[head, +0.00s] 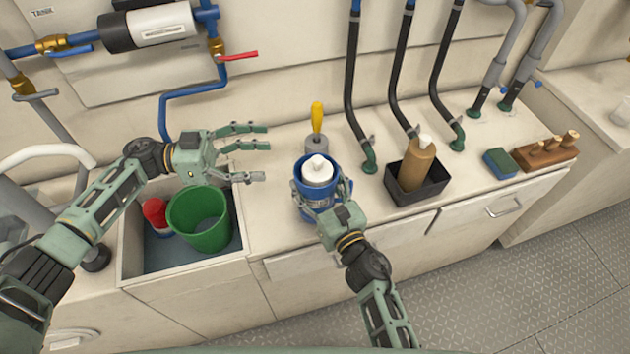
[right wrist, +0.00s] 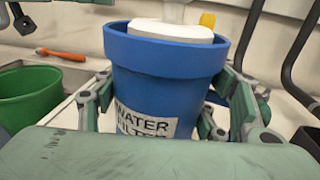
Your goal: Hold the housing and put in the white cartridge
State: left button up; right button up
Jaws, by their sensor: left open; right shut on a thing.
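The blue housing (head: 317,209), labelled WATER FILTER, stands upright on the counter. It fills the middle of the right wrist view (right wrist: 165,72). The white cartridge (head: 318,170) sits inside the housing's open mouth, its white top showing a little above the rim; it also shows in the right wrist view (right wrist: 170,31). How deep it sits is hidden by the housing wall. My right gripper (head: 325,192) is shut around the housing, with fingers on both sides of it. My left gripper (head: 262,153) is open and empty, to the left of the housing and apart from it.
A sink (head: 128,240) at the left holds a green bucket (head: 198,225) and a red-topped item (head: 155,213). A yellow-handled tool (head: 317,118) stands behind the housing. A black tray (head: 432,188) with a brown bottle (head: 417,165) stands right. Hoses run down the wall behind.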

jog(key=o, duration=1.5)
jog(key=shift+c, duration=0.2)
